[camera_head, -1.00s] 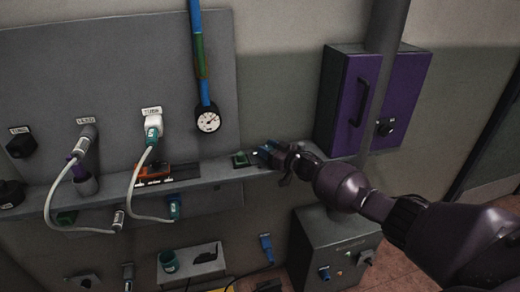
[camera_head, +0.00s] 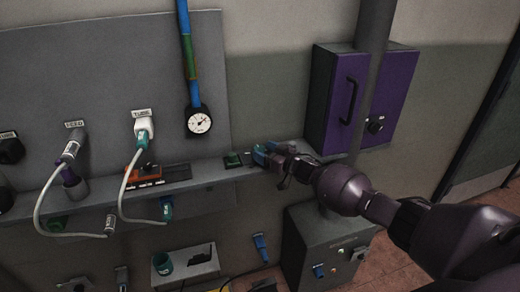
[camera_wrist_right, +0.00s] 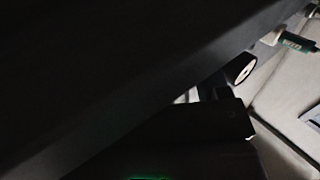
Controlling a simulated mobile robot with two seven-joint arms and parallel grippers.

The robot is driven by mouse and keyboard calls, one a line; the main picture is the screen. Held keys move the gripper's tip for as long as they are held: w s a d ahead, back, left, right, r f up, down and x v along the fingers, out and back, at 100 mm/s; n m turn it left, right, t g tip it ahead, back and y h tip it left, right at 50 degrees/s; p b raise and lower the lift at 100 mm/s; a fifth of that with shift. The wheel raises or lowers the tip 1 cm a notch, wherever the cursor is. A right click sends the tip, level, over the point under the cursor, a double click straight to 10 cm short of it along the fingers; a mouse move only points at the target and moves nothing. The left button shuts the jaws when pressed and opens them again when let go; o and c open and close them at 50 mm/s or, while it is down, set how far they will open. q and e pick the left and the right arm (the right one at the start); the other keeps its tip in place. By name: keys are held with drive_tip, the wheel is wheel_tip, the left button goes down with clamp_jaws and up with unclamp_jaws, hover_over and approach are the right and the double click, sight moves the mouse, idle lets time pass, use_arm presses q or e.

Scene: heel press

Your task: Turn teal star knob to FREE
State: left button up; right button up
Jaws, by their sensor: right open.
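My right gripper (camera_head: 266,155) reaches in from the right in the head view and is open, with bluish fingertips low over the grey ledge. It is just right of a small green block (camera_head: 237,160) on that ledge. I cannot make out a teal star knob for certain; the gripper hides the ledge around its tips, and I cannot tell if it touches anything. The right wrist view is mostly dark, with a thin green edge (camera_wrist_right: 150,178) at the bottom. My left gripper is not in view.
A round gauge (camera_head: 199,122) hangs on a blue pipe above the ledge. An orange device (camera_head: 146,172) and cabled plugs are to the left. A purple cabinet (camera_head: 326,100) stands behind my right wrist, and a grey box (camera_head: 308,235) is below.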

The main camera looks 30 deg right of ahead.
drive_tip(key=v, duration=0.8)
drive_tip(key=shift+a, duration=0.1)
